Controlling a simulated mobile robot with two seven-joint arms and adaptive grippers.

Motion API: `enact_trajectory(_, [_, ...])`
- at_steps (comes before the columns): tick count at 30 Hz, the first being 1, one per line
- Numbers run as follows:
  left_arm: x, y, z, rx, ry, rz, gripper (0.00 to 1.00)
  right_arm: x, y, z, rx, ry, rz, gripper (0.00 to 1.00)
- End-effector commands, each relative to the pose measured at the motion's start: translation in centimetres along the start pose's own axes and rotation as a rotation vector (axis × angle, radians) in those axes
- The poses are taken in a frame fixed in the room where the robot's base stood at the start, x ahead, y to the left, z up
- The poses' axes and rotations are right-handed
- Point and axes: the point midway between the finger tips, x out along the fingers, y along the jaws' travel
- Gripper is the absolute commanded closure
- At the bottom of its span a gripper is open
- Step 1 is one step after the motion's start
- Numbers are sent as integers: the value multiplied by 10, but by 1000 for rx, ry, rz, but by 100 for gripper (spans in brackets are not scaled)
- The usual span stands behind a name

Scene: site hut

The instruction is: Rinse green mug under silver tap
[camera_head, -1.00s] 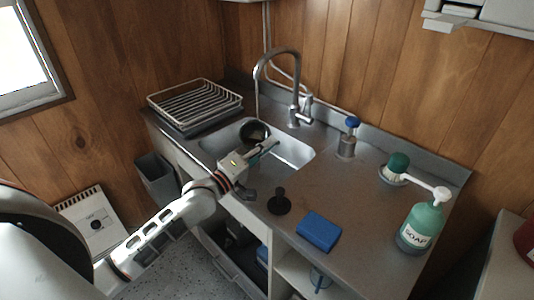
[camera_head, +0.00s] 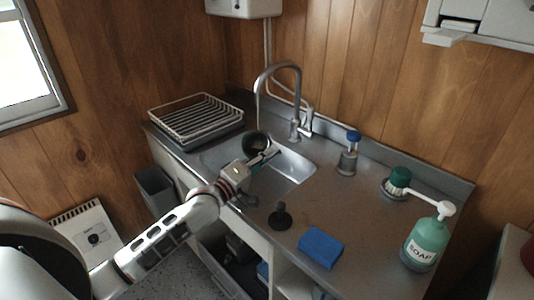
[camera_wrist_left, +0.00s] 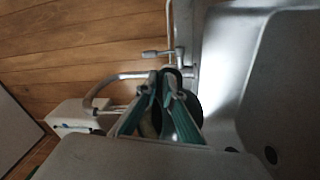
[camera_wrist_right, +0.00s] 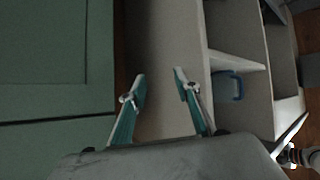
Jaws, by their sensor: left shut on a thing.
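The dark green mug (camera_head: 254,146) is over the sink basin (camera_head: 293,163), below the spout of the silver tap (camera_head: 298,100). It looks tilted, with its dark opening partly showing. My left gripper (camera_head: 268,156) is shut on the mug from the front right side. In the left wrist view, the left fingers (camera_wrist_left: 172,78) are close together and hide most of the mug. The tap also shows there (camera_wrist_left: 120,77). I cannot tell whether water runs. My right gripper (camera_wrist_right: 160,82) is open and empty in front of the cabinet, outside the head view.
A dish rack (camera_head: 196,119) stands left of the sink. A black plunger-like item (camera_head: 280,216) and a blue sponge (camera_head: 321,248) lie near the counter's front edge.

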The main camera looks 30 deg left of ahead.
Motion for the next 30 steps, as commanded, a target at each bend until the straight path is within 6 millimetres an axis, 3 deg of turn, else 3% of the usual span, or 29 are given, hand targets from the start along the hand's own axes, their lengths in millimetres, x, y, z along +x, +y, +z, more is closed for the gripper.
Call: enact_trajectory(30, [4,2,5,2,1,2,100,-5,1,-8,0,-1,0,68])
